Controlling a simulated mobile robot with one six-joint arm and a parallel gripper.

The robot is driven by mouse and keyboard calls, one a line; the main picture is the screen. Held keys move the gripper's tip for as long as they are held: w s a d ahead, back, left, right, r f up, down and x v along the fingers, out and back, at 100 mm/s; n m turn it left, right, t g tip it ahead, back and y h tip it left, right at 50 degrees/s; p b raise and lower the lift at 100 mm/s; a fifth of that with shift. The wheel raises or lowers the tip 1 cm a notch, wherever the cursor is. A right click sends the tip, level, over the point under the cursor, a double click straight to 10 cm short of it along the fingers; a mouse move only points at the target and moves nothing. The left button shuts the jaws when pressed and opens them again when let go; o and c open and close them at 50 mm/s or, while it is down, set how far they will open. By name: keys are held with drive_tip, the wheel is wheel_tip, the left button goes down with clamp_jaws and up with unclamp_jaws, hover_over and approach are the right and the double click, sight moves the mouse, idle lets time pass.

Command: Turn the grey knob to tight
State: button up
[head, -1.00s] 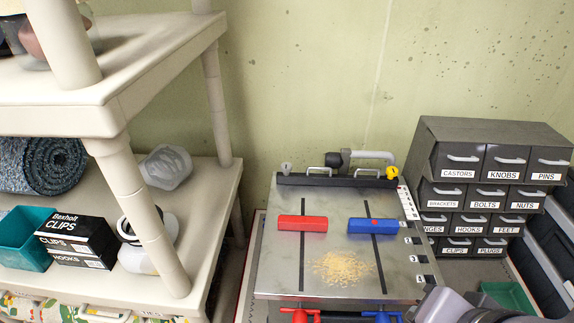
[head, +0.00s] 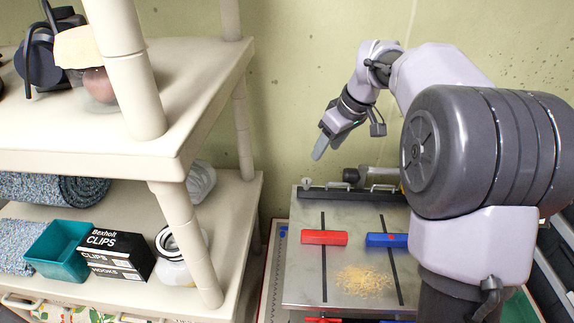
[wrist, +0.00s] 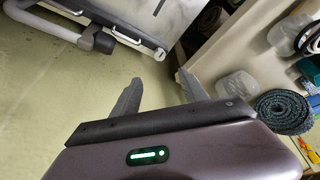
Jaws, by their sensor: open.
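The small grey knob (head: 307,183) stands at the left end of a black fence bar (head: 340,193) along the back of a metal work plate (head: 306,265). It also shows in the wrist view as a small pale round shape (wrist: 160,54) near the plate's corner. Its marking and turn position are too small to read. My gripper (head: 320,150) hangs in the air above and slightly right of the knob, near the wall. In the wrist view its two fingers (wrist: 157,90) are apart with nothing between them, and the knob lies beyond them.
Red (head: 324,238) and blue (head: 386,240) blocks and a heap of shavings (head: 364,280) lie on the plate. Handles and a grey pipe (head: 358,174) stand behind the bar. A beige shelf (head: 205,105) rises close on the left. My arm hides the plate's right side.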

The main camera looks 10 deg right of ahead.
sight(307, 181)
drive_tip(key=b+x, duration=0.4)
drive_tip(key=x, duration=1.1)
drive_tip(key=shift+d+f, duration=0.1)
drive_tip(key=shift+f, duration=0.3)
clamp_jaws()
